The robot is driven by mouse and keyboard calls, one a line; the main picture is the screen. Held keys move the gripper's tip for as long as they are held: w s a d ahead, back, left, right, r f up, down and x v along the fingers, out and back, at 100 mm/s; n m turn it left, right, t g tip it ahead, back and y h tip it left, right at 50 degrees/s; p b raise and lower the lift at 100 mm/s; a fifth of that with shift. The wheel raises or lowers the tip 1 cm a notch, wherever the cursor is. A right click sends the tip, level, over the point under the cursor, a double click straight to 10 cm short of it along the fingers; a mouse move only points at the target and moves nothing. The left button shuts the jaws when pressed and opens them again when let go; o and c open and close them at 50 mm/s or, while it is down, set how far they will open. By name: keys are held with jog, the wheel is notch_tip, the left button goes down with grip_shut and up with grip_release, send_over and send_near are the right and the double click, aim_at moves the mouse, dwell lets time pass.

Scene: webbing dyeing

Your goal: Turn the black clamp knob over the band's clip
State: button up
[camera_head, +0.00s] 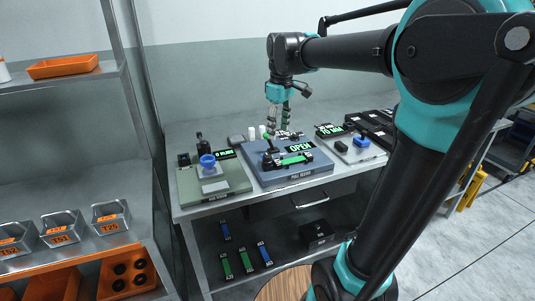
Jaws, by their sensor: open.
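A blue-grey fixture (283,181) stands in the middle of the workbench, with a lit sign reading OPEN (299,147). A green band (293,161) lies across its top between dark end pieces. Small black parts (267,158) sit at the band's left end. The clamp knob and the clip are too small to tell apart there. My gripper (277,129) points down just above and behind this left end, open. No object shows between its fingers, and whether a finger touches the fixture cannot be told.
A green-grey station with a blue cup-like part (208,161) stands left. A pale station with a blue block (362,142) stands right, with black cases (374,122) behind. Green and blue bands lie on the lower shelf (285,270). A rack with orange bins (128,276) is at left.

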aim_at(268, 155)
jog(key=w+a+r+n, duration=0.2)
jog(key=a+r+n, duration=0.1)
jog(key=r, duration=0.4)
jog(key=shift+g, duration=0.4)
jog(key=f, duration=1.7)
jog(key=shift+s+a+f, duration=0.2)
jog(key=shift+f, duration=0.15)
grip_shut()
